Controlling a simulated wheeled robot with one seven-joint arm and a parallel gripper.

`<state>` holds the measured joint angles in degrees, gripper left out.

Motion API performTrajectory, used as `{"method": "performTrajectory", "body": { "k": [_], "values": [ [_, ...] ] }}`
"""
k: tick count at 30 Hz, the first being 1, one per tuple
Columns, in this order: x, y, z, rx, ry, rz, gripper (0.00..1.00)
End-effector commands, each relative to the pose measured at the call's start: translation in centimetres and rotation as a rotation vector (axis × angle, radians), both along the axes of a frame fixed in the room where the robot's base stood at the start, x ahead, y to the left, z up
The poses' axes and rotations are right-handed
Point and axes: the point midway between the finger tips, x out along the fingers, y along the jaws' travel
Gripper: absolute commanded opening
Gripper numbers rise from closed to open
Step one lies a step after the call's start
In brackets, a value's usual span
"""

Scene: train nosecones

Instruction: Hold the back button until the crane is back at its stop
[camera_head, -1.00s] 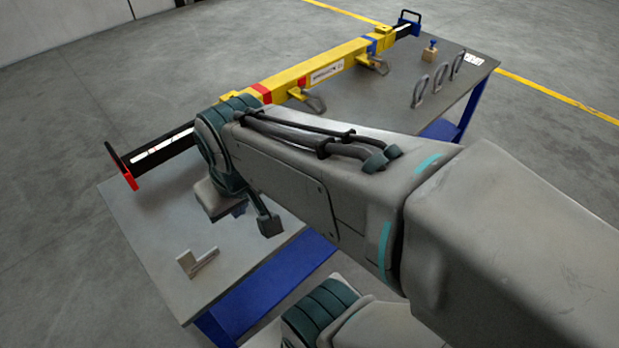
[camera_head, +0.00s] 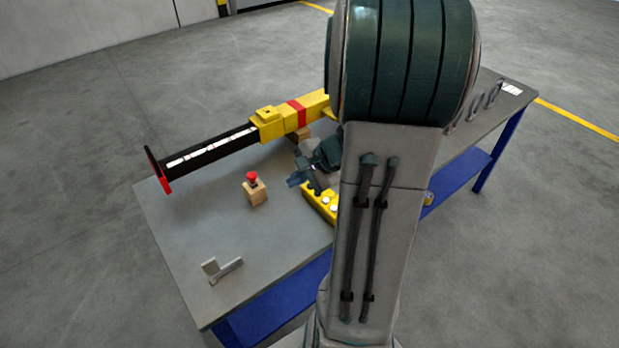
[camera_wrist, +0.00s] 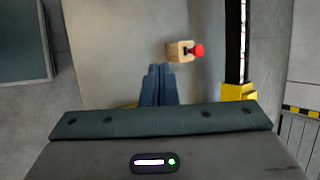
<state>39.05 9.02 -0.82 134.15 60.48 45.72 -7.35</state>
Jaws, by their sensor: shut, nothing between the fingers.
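A yellow beam, which looks like the crane (camera_head: 312,103), sits on a black rail (camera_head: 210,150) with a white strip and a red end plate (camera_head: 160,172). A yellow button box (camera_head: 318,205) with pale and dark round buttons lies on the table in front of it. My gripper (camera_head: 296,181) is shut and empty, close to the left end of this box; I cannot tell whether it touches a button. In the wrist view its closed fingertips (camera_wrist: 160,69) cover most of what lies below them. My arm hides the beam's right part and some of the box.
A wooden block with a red knob (camera_head: 253,190) stands left of my gripper; it also shows in the wrist view (camera_wrist: 180,51). A grey L-shaped piece (camera_head: 221,268) lies near the front left of the grey table (camera_head: 185,235). Grey hooks (camera_head: 480,105) stand at the right.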

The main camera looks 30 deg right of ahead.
Motion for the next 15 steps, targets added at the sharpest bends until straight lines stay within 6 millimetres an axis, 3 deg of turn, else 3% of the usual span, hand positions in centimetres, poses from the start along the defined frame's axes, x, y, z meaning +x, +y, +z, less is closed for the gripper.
{"method": "performTrajectory", "body": {
  "k": [1,6,10,15],
  "values": [
    [0.2,-2.5,-1.2,0.051,0.007,-0.111,0.0],
    [0.1,-9.0,-4.3,0.17,0.001,-0.413,0.0],
    [-0.4,-11.8,-5.9,0.218,-0.002,-0.546,0.0],
    [-0.6,-13.0,-6.5,0.237,-0.005,-0.603,0.0]
  ]
}}
